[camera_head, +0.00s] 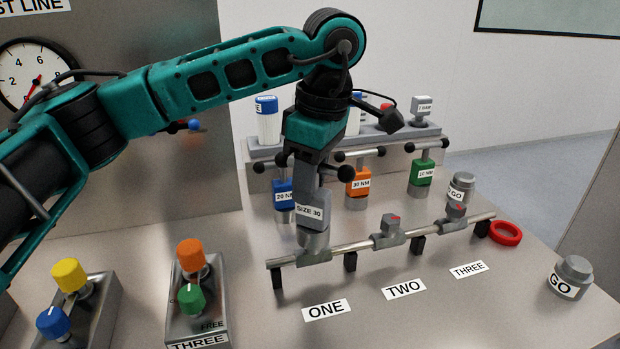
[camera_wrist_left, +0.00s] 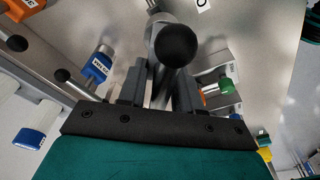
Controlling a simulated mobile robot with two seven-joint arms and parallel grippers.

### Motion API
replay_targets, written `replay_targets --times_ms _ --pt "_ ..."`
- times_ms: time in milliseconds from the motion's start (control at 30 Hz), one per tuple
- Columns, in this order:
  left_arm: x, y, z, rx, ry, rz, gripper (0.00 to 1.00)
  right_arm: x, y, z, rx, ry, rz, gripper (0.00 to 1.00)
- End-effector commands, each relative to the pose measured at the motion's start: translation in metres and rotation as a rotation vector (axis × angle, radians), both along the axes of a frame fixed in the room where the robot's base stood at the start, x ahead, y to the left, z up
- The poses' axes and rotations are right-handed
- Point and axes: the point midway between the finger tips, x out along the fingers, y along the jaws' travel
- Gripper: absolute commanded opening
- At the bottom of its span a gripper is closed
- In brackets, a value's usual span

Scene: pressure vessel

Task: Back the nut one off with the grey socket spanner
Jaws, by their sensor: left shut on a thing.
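My left gripper (camera_head: 310,172) is shut on the grey socket spanner (camera_head: 312,212), labelled SIZE 30. The spanner stands nearly upright, with its socket end down at fitting one (camera_head: 315,256) on the pipe, behind the ONE label (camera_head: 326,309). The socket hides nut one, so I cannot tell how fully it is seated. In the left wrist view the fingers (camera_wrist_left: 158,90) flank the grey spanner, and a dark round knob (camera_wrist_left: 176,46) shows close by. My right gripper is not in view.
Behind stand the blue 20 NM (camera_head: 284,194), orange 30 NM (camera_head: 359,183) and green 10 NM (camera_head: 422,172) tools. A red ring (camera_head: 505,233) and a GO gauge (camera_head: 571,277) lie at right. Knob boxes (camera_head: 203,325) stand front left.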

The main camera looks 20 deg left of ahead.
Motion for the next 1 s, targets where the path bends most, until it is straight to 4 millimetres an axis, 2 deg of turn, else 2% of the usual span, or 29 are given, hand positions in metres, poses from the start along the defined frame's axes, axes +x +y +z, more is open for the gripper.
replay_targets --times_ms 33,1000 --pt "0.001 0.0 0.008 -0.002 -0.005 0.001 0.0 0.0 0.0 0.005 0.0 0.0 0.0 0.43" --pt "0.0 0.0 0.061 -0.001 -0.004 -0.001 0.0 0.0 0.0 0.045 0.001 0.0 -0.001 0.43"
